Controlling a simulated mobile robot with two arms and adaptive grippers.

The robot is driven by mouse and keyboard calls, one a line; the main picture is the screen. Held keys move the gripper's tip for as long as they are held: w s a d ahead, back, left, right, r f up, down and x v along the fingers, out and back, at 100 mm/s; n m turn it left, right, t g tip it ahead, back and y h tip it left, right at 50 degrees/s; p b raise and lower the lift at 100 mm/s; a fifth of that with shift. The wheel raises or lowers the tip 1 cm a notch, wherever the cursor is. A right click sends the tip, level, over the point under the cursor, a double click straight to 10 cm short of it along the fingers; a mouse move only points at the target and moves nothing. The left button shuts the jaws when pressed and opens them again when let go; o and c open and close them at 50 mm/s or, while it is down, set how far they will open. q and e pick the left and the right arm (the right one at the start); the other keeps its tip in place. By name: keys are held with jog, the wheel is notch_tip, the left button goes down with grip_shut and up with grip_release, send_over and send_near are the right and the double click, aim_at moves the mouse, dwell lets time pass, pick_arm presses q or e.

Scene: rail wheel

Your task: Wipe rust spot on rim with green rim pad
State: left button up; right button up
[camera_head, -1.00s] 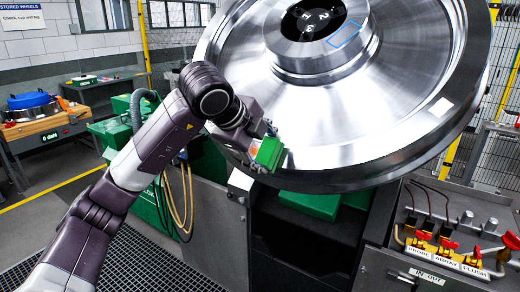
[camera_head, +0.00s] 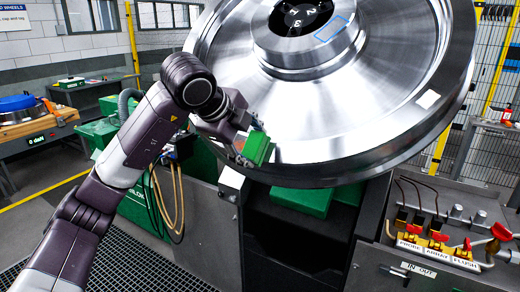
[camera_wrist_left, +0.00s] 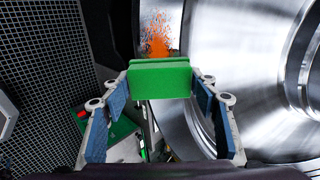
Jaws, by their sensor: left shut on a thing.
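My left gripper (camera_head: 250,142) is shut on the green rim pad (camera_head: 257,149) at the lower left edge of the large steel wheel (camera_head: 380,110). In the left wrist view the green pad (camera_wrist_left: 160,80) sits between the blue-lined fingers of the left gripper (camera_wrist_left: 160,90). The orange rust spot (camera_wrist_left: 157,34) shows on the rim just beyond the pad's top edge. The pad's lower part of the spot may be covered. I cannot tell whether the pad touches the rim. In the head view the rust spot is mostly hidden by the pad and gripper. My right gripper is not in view.
Green supports (camera_head: 303,199) lie under the wheel. A panel with red-handled valves (camera_head: 440,238) stands at the lower right. Wire fencing stands behind.

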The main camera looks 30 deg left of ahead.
pick_arm(q)
jog(key=shift+w+a+f+b, duration=0.15)
jog(key=shift+a+b, duration=0.15)
jog(key=shift+a, duration=1.35)
jog(key=a, duration=0.4)
jog(key=shift+w+a, duration=0.2)
jog(key=shift+a, duration=0.05)
jog(key=shift+r, duration=0.2)
jog(key=shift+p+v, duration=0.65)
jog(key=shift+v, duration=2.3)
